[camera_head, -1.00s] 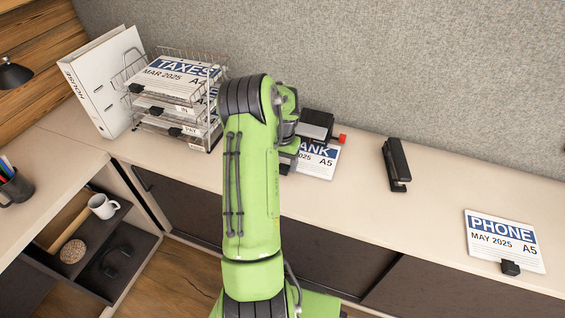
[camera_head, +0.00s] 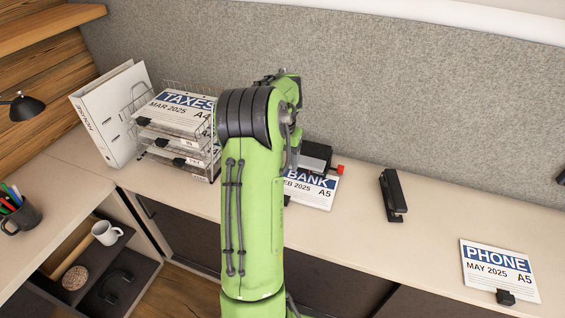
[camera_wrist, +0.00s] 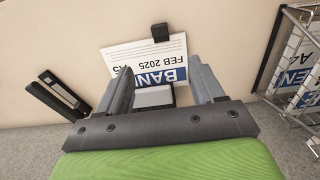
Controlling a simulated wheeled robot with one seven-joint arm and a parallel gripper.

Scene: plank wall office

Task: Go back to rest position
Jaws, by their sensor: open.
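My gripper (camera_wrist: 160,90) shows in the wrist view with its two grey fingers apart and nothing held between them. Below it the BANK FEB 2025 paper stack (camera_wrist: 150,58) lies on the desk with a black clip (camera_wrist: 160,32) on its edge. A dark device with a pale top (camera_wrist: 153,96) shows between the fingers, partly hidden. In the head view my green arm stands upright in the middle and hides the gripper. The BANK stack (camera_head: 314,190) and the black device with a red end (camera_head: 316,156) are just right of the arm, partly covered.
A wire tray rack (camera_head: 180,158) with the TAXES papers (camera_head: 176,112) stands left, beside a white HOUSE binder (camera_head: 112,115). A black stapler (camera_head: 392,195) and the PHONE stack (camera_head: 499,270) lie to the right. A grey panel (camera_head: 420,90) closes the back. Desk between stapler and PHONE stack is clear.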

